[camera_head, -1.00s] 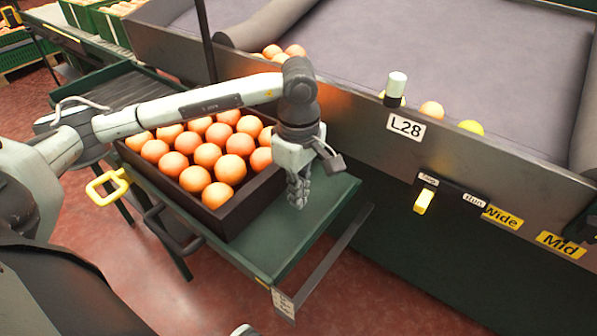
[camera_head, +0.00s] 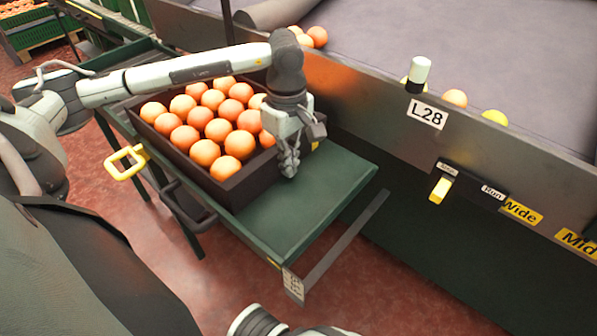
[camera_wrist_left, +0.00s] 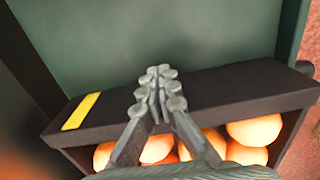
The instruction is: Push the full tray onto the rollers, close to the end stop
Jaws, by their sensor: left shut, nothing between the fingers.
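The dark brown tray (camera_head: 245,187), full of oranges, sits on the green table (camera_head: 315,205) in the head view. My left gripper (camera_head: 289,172) is shut and empty, pointing down at the tray's right end wall. In the left wrist view the shut fingers (camera_wrist_left: 160,80) overlap that wall, which bears a yellow strip; I cannot tell if they touch it. The dark rollers (camera_head: 140,59) are beyond the tray's far left end, partly covered by my left arm. The end stop cannot be made out. My right gripper is out of view.
The sorting machine's metal side, with the L28 label (camera_head: 427,115) and a yellow switch (camera_head: 440,190), runs along the right. A yellow handle (camera_head: 127,162) sticks out at the table's left. The table's right end is bare. Green crates stand at the upper left.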

